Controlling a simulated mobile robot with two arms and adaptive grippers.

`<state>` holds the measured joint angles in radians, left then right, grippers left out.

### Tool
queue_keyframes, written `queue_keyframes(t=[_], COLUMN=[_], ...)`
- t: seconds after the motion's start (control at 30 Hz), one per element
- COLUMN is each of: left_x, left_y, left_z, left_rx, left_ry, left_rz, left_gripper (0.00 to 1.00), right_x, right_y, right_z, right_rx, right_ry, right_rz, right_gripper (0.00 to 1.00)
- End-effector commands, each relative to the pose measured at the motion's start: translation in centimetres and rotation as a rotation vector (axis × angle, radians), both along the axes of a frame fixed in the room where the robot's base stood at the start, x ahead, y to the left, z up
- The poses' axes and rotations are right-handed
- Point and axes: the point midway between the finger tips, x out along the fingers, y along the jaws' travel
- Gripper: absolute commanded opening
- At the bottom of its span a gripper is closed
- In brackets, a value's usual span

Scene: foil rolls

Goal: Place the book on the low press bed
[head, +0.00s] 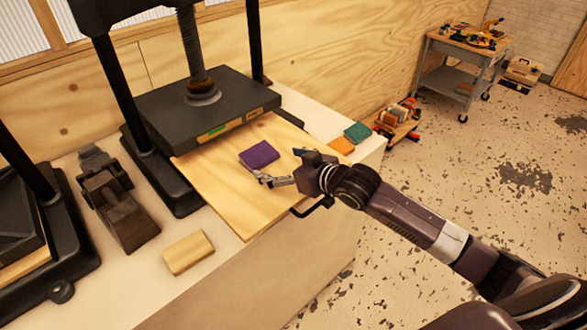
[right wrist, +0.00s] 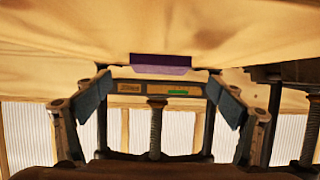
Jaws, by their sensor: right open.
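The purple book (head: 259,154) lies flat on the pale wooden press bed (head: 245,205), in front of the dark upper plate (head: 205,105) of the press. My right gripper (head: 278,164) is just to the right of the book, low over the bed, its fingers spread and nothing between them. In the right wrist view, which looks upside down, the book (right wrist: 160,63) shows ahead of the open fingertips, with a gap between. I cannot tell whether a finger touches the book in the head view. My left gripper is not in view.
A tan block (head: 188,252) lies on the white bench at front left. An orange block (head: 342,146) and a teal block (head: 357,132) lie right of the bed. A dark clamp-like tool (head: 118,200) and another press (head: 30,230) stand left. A cart (head: 460,60) stands far back.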

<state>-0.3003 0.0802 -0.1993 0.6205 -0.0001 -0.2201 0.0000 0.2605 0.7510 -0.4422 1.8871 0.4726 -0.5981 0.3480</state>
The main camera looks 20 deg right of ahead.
Motion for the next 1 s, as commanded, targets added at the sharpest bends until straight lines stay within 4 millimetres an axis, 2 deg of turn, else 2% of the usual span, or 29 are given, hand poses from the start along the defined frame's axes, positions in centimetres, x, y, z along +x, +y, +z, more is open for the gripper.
queue_keyframes(t=[0.2,0.4,1.0], left_x=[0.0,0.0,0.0], left_y=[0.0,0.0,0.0], left_z=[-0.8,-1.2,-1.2], left_rx=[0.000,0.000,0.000], left_ry=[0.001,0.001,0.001], left_rz=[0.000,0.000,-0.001], left_gripper=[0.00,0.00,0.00], right_x=[-3.3,-5.2,-5.8], right_y=[-1.1,-1.9,-2.0], right_z=[1.2,2.2,2.6], right_rx=[-0.003,-0.001,0.000], right_ry=[0.002,0.001,0.000], right_rz=[0.002,0.000,0.001], right_gripper=[0.88,0.88,0.88])
